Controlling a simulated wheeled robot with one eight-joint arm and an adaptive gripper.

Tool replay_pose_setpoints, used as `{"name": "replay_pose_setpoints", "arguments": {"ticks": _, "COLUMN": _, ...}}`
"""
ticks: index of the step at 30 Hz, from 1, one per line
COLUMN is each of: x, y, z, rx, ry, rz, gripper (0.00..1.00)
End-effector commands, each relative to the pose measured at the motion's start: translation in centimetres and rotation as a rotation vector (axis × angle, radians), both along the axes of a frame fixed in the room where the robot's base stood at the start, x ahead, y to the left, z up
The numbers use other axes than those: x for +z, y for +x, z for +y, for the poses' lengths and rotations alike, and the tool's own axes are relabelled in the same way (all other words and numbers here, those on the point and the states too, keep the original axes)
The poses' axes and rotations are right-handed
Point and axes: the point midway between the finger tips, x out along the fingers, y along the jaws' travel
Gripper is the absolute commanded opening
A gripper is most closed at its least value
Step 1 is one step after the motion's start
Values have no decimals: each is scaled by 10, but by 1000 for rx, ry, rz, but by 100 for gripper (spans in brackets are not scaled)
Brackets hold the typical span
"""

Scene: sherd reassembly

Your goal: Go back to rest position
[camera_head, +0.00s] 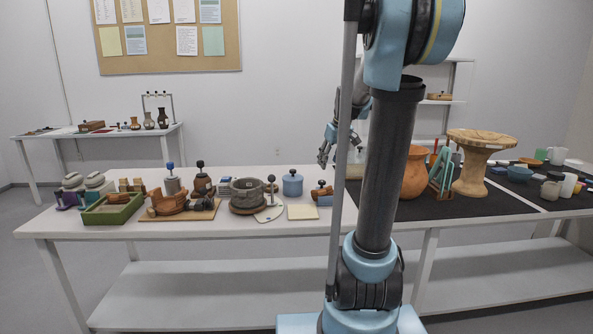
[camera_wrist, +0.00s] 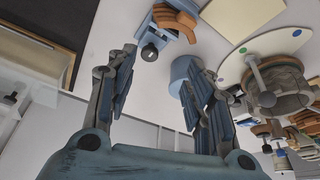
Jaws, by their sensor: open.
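My gripper (camera_head: 325,152) is open and empty in the head view, above the back part of the long white table (camera_head: 200,236), left of my arm's dark link. In the wrist view my gripper (camera_wrist: 160,95) shows two blue-grey fingers spread wide with nothing between them. A blue lidded jar (camera_head: 292,185) stands on the table below and left of the gripper; in the wrist view the blue jar (camera_wrist: 183,72) is partly hidden behind the right finger. A blue clamp with a brown sherd (camera_head: 321,190) lies near the jar; it also shows in the wrist view (camera_wrist: 172,22).
A green tray (camera_head: 112,212), a wooden board with sherds (camera_head: 180,208) and a grey stone-like ring (camera_head: 247,193) stand on the left half. A black mat (camera_head: 430,207) bears an orange vase (camera_head: 414,172) and a tan pedestal (camera_head: 472,170). The air around the gripper looks clear.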

Motion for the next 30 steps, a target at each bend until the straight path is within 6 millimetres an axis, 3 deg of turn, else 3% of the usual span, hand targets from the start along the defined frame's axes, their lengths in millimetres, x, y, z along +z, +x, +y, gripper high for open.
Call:
{"name": "replay_pose_setpoints", "arguments": {"ticks": 3, "x": -7, "y": -39, "z": 7, "rx": -28, "ry": -1, "rz": 20, "gripper": 48}}
{"name": "replay_pose_setpoints", "arguments": {"ticks": 14, "x": -41, "y": -151, "z": 18, "rx": -134, "ry": -10, "rz": 81, "gripper": 48}}
{"name": "replay_pose_setpoints", "arguments": {"ticks": 30, "x": -129, "y": -295, "z": 20, "rx": -298, "ry": -38, "rz": 155, "gripper": 48}}
